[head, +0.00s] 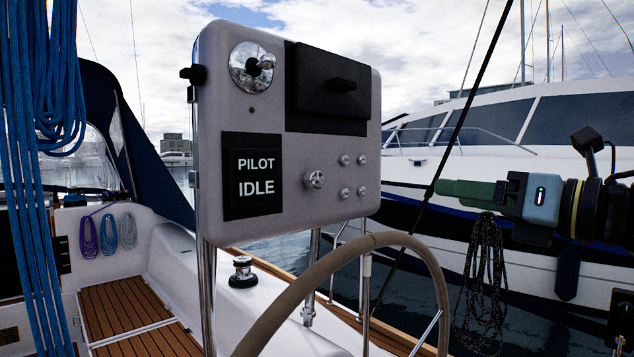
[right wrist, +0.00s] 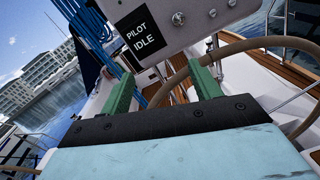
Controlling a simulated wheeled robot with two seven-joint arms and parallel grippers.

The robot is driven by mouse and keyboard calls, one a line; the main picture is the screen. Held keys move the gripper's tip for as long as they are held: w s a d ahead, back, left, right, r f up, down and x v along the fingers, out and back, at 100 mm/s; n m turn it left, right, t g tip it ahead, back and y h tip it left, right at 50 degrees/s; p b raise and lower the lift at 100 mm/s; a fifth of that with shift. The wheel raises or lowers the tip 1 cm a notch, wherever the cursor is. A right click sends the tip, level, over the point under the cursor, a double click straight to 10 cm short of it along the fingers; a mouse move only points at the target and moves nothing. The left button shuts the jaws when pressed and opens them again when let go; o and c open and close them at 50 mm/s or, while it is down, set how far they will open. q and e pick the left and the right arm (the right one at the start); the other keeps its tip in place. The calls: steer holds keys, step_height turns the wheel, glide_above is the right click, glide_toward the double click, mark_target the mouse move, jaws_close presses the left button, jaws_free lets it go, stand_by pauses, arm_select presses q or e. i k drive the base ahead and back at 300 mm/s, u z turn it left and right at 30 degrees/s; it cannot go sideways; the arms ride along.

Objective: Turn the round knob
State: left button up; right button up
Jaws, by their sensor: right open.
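A small round silver knob (head: 315,180) sits on the grey panel (head: 290,215), right of the "PILOT IDLE" screen (head: 253,176). It also shows in the right wrist view (right wrist: 178,18), above the fingers. A larger chrome disc with a dark centre (head: 252,66) is at the panel's upper left. My right gripper (head: 437,188) is to the right of the panel, apart from the knob, its green fingers pointing left. In the right wrist view its two fingers (right wrist: 160,70) stand wide apart with nothing between them. My left gripper is not in view.
A tan steering wheel (head: 345,245) curves below the panel. A dark line (head: 462,115) runs diagonally between panel and right gripper. Blue ropes (head: 30,170) hang at left.

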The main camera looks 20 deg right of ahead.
mark_target(314, 180)
steer(key=i, duration=0.9)
